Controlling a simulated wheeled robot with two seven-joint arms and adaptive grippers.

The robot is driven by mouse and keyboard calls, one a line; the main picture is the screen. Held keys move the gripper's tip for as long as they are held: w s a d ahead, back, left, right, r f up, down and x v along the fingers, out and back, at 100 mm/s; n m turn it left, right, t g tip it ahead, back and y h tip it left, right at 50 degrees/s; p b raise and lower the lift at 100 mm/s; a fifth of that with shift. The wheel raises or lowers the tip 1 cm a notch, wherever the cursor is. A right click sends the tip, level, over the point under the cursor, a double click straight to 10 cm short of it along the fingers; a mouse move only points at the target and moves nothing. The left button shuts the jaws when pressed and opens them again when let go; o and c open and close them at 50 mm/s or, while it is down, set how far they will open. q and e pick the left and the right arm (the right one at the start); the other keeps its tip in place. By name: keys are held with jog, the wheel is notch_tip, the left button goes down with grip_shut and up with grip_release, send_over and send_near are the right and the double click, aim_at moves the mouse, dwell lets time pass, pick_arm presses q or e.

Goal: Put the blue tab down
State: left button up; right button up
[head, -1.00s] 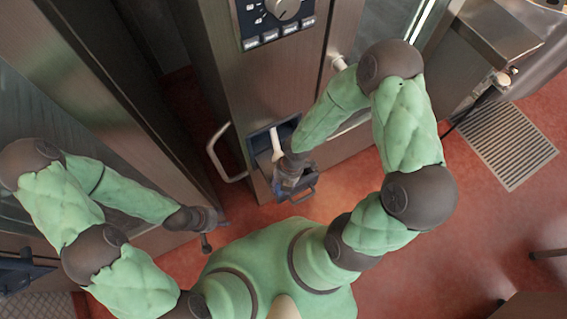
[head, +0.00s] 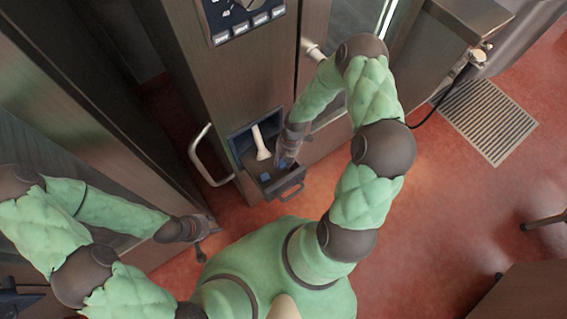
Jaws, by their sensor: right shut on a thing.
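A small blue tab (head: 283,163) shows at the fingertips of my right gripper (head: 284,161), which is shut on it. The gripper points down over the right side of a small open drawer (head: 239,150). A second small blue piece (head: 265,177) shows in the front of the drawer, apart from the gripper. I cannot tell whether the held tab touches the drawer floor. My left gripper (head: 207,229) is empty-looking and away at the lower left, near the dark cabinet; its jaws are too small to read.
A white handle-shaped object (head: 260,142) leans in the drawer. The drawer's front has a handle (head: 292,190). A bar handle (head: 203,158) stands out left of it. A control panel with a knob (head: 248,4) is above. Red floor (head: 440,230) is open at right.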

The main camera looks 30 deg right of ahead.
aim_at(283, 163)
jog(key=f, duration=0.1)
jog(key=f+b, duration=0.1)
jog(key=f, duration=0.2)
jog(key=shift+w+d+b, duration=0.2)
jog(key=shift+d+b, duration=0.05)
jog(key=shift+b, duration=0.1)
jog(key=shift+r, duration=0.15)
jog(key=o, duration=1.1)
jog(key=p+v, duration=0.4)
jog(key=v, duration=0.8)
